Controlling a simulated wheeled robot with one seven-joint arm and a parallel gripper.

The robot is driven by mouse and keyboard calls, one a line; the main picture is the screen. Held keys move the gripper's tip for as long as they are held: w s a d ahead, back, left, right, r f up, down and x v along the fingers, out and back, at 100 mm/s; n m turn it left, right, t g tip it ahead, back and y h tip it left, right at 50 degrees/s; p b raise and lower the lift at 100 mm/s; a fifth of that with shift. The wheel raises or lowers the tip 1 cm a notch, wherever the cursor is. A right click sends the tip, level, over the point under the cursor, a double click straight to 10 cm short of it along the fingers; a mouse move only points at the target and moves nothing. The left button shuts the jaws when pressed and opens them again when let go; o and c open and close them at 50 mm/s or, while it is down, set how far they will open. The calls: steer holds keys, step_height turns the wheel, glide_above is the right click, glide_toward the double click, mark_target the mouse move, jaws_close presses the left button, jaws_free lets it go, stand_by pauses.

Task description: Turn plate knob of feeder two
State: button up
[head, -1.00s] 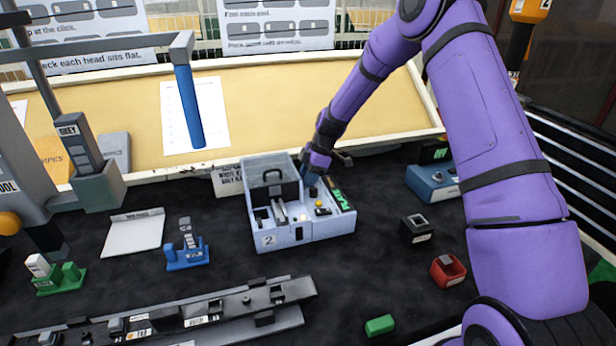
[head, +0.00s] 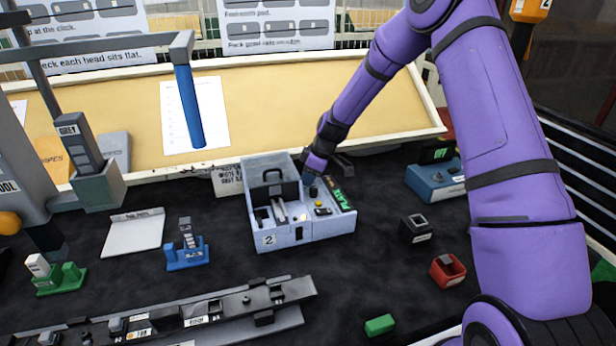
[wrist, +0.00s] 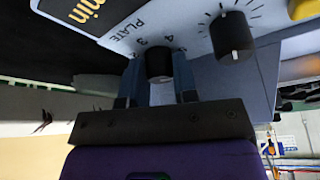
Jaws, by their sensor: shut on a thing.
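Feeder two (head: 290,235) is the light grey-blue box marked 2 in the middle of the dark mat. In the wrist view its sloped panel (wrist: 120,20) carries a black knob (wrist: 159,62) under the word PLATE, with figures such as 3 and 4 around it. My gripper (wrist: 158,78) has its blue fingers on either side of this plate knob, shut on it. The knob's pointer and exact setting cannot be made out. In the head view my gripper (head: 312,178) reaches down to the panel's back edge and covers that knob.
A second black knob (wrist: 232,36) with tick marks sits close beside the plate knob, and a yellow button (wrist: 304,10) lies beyond. Right of the feeder are a blue box (head: 435,187), a black block (head: 415,229) and a red holder (head: 447,270). A grey rail (head: 215,310) runs in front.

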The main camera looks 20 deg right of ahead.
steer(key=shift+m+t, duration=0.5)
steer(key=shift+m, duration=0.8)
steer(key=o, duration=0.6)
steer(key=shift+o, duration=0.2)
steer(key=shift+r, duration=0.1)
steer(key=v, duration=1)
steer(key=shift+s+r+h, duration=0.15)
steer(key=shift+r+h, duration=0.15)
steer(key=shift+r, duration=0.1)
steer(key=shift+a, duration=0.1)
